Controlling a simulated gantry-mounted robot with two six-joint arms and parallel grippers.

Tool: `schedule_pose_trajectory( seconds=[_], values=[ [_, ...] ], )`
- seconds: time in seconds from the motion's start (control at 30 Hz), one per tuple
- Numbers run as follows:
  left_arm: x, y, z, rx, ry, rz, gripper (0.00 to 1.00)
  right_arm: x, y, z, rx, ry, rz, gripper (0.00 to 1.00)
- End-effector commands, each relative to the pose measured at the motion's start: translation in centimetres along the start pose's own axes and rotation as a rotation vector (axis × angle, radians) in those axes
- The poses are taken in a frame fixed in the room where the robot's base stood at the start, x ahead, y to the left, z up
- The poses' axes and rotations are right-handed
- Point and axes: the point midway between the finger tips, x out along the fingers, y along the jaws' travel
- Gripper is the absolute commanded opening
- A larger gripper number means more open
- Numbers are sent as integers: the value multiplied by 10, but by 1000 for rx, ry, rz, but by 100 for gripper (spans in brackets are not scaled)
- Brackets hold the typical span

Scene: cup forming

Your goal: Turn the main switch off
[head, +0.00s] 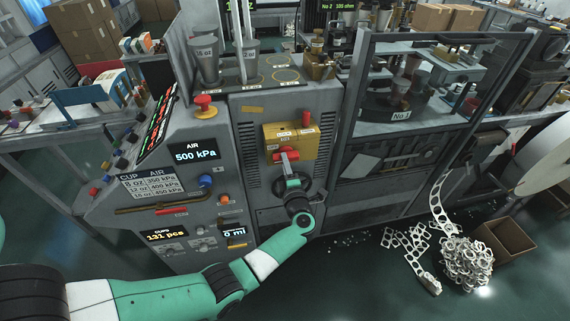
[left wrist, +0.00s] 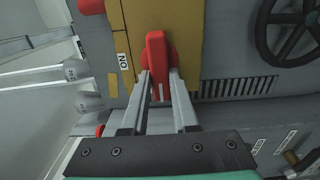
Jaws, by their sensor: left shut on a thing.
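The main switch is a red handle (head: 286,155) on a yellow box (head: 306,139) on the front of the grey machine. In the left wrist view the red handle (left wrist: 156,62) sits on the yellow plate (left wrist: 183,20), with an "ON" label (left wrist: 122,60) beside it. My left gripper (head: 287,158) is at the handle. In the left wrist view its two fingers (left wrist: 159,88) are shut on the handle, one on each side. The fingers partly hide the handle in the head view. My right gripper is not in view.
A black handwheel (left wrist: 290,30) is close to the yellow box. A red mushroom button (head: 205,105) and an air display (head: 195,155) are on the panel to the left. Scrap strips and a pile of rings (head: 467,262) lie on the floor at right, by a cardboard box (head: 509,238).

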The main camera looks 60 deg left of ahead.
Motion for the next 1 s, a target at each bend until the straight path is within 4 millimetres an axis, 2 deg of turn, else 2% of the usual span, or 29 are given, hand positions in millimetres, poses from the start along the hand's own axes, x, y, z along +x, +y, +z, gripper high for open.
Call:
schedule_pose_trajectory(
  seconds=[0.37,0.4,0.53,0.57,0.87,1.0],
  values=[
    [0,0,0,-9,-1,0,0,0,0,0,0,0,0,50],
    [0,0,0,-8,-1,0,31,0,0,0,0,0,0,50],
    [0,0,0,-8,0,0,54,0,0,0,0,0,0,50],
    [0,0,0,-7,0,0,57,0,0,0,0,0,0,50],
    [-2,0,0,-6,-1,0,57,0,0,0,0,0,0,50],
    [-18,2,1,-6,-4,0,57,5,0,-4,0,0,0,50]
  ],
)
